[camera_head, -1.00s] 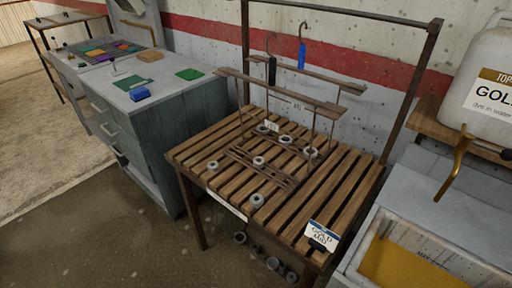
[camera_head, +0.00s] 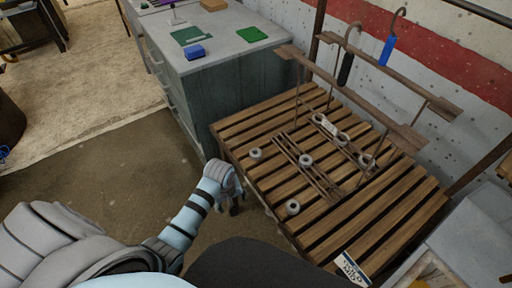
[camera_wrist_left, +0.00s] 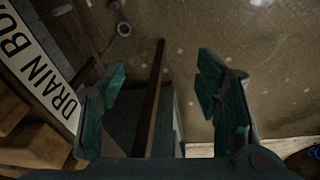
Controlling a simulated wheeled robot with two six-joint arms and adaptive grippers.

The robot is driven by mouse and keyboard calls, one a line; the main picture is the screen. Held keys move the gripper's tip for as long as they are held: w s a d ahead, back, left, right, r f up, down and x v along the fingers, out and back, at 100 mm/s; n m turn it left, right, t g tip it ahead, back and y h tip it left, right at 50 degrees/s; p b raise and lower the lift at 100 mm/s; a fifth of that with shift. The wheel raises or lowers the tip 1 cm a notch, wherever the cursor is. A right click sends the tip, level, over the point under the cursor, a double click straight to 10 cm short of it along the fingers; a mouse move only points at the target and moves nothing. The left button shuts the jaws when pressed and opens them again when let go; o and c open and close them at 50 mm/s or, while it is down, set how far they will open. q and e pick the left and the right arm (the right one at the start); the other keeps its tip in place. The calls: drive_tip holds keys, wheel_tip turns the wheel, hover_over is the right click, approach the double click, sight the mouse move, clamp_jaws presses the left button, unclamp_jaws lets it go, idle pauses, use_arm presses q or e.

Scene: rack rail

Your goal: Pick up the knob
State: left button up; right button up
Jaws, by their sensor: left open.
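Several small grey round knobs sit on a slatted wooden bench (camera_head: 400,208). One knob (camera_head: 255,154) is near its left edge, another (camera_head: 306,160) is by the thin metal rails, and one (camera_head: 293,207) is near the front edge. Two more, one knob (camera_head: 342,138) and another knob (camera_head: 366,160), sit farther back under the rack. My left gripper (camera_head: 236,207) is low beside the bench's front left edge, apart from these knobs. In the wrist view it (camera_wrist_left: 163,95) is open and empty.
A grey cabinet (camera_head: 225,100) is behind left. A white label (camera_wrist_left: 40,65) reading "DRAIN BU" is close on the left in the wrist view.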

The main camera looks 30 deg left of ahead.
use_arm(q)
wheel_tip(320, 180, up, 10)
drive_tip(key=w+n+p, duration=0.1)
drive_tip(key=w+n, duration=0.1)
drive_tip(key=w, duration=0.1)
drive_tip(key=n+g+h, duration=0.1)
drive_tip(key=n+h, duration=0.1)
drive_tip(key=n, duration=1)
approach(255, 150)
drive_tip(key=f+b, duration=0.1)
drive_tip(key=f, duration=0.2)
drive_tip(key=d+f+b, duration=0.1)
drive_tip(key=f, duration=0.1)
drive_tip(key=d+f+b, duration=0.1)
drive_tip(key=f+b, duration=0.1)
drive_tip(key=f, duration=0.1)
drive_tip(key=shift+f, duration=0.4)
drive_tip(key=c, duration=1.3)
drive_tip(key=shift+o, duration=0.2)
drive_tip(key=shift+r, duration=0.1)
